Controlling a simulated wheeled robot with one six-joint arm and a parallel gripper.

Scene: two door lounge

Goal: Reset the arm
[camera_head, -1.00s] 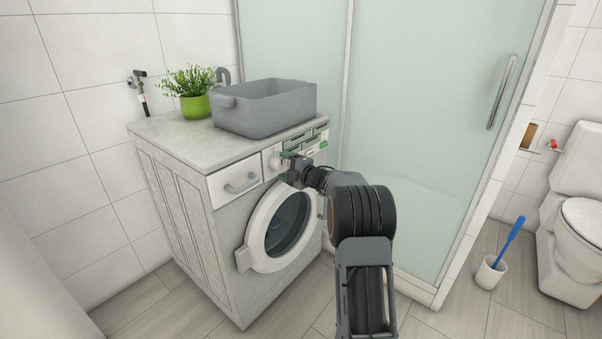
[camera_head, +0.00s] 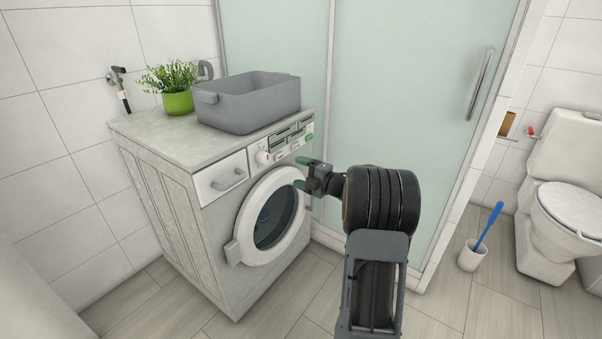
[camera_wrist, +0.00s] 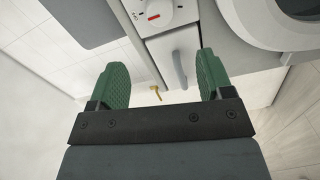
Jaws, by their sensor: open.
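My gripper (camera_head: 303,173) is in front of the upper right of the washing machine (camera_head: 190,240), close to the round door (camera_head: 268,222) and below the control panel. In the wrist view my gripper (camera_wrist: 163,85) has its two green fingers spread wide with nothing between them. The machine's drawer front (camera_wrist: 172,55) and its knob (camera_wrist: 154,8) show beyond the fingers. The round door is shut in the head view. I cannot tell the exact gap between the fingertips and the machine.
A grey bin (camera_head: 248,105) and a green potted plant (camera_head: 176,88) stand on the machine top. A glass shower wall (camera_head: 410,110) rises behind my arm. A toilet (camera_head: 562,205) and a brush holder (camera_head: 472,256) stand at the right. The floor (camera_head: 480,315) in front is clear.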

